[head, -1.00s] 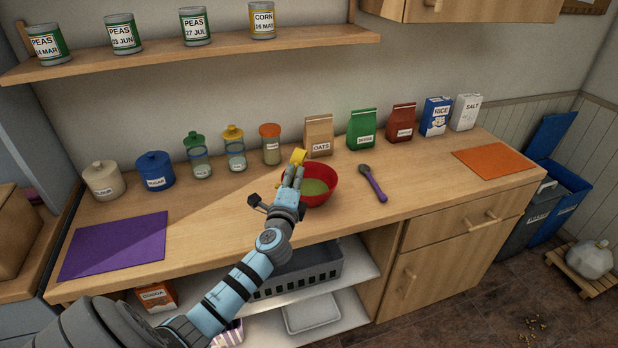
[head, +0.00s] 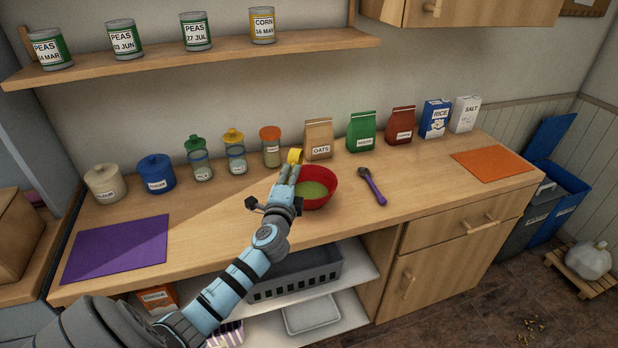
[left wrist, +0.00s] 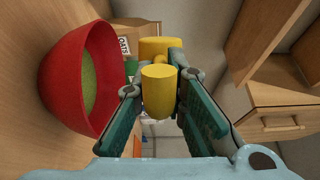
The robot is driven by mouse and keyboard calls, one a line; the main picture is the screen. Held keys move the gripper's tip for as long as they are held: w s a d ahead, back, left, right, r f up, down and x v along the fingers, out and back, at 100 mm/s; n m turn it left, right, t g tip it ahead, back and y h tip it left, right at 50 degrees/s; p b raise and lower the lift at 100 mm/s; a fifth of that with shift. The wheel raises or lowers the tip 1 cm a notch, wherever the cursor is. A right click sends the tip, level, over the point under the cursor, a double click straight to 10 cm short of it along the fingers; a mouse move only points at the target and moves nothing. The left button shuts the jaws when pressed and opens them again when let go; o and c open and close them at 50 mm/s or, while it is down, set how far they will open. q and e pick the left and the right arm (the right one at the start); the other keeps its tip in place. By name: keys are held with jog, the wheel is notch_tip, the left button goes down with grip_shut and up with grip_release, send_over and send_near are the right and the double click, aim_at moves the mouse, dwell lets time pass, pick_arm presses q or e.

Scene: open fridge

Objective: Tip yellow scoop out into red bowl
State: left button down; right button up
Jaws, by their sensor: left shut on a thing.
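The red bowl (head: 319,200) stands upright on the counter with a green content in its bottom. It also shows at the left of the left wrist view (left wrist: 62,80). My left gripper (head: 287,178) is beside the bowl's left rim, above the counter. It is shut on the yellow scoop (head: 295,156), whose handle end (left wrist: 159,92) sits between the fingers in the left wrist view. The scoop's cup (left wrist: 158,47) is beyond the fingertips, just apart from the bowl. I cannot see inside the cup. My right gripper is not in view.
A purple-handled spoon (head: 374,188) lies right of the bowl. Jars and the oats bag (head: 318,139) stand along the wall behind.

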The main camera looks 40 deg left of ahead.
pick_arm(q)
jog(key=n, duration=0.3)
jog(key=shift+s+a+f, duration=0.15)
jog(key=shift+a, duration=0.1)
jog(key=shift+s+a+f+n+g+h, duration=0.1)
jog(key=shift+a+n+g+h, duration=0.1)
jog(key=shift+n, duration=0.55)
jog(key=shift+s+a+n+g+h, duration=0.1)
jog(key=shift+a+n, duration=0.05)
jog(key=shift+n, duration=0.6)
jog(key=n, duration=0.2)
jog(key=shift+a+f+n+h+b, duration=0.15)
jog(key=shift+a+n+h+b, duration=0.1)
jog(key=shift+n+h+b, duration=0.15)
jog(key=shift+s+a+n+h, duration=0.15)
jog(key=shift+n+h, duration=0.15)
jog(key=shift+n, duration=0.9)
jog(key=n, duration=0.3)
jog(key=n+h+b, duration=0.1)
jog(key=n, duration=0.1)
jog(key=shift+f, duration=0.4)
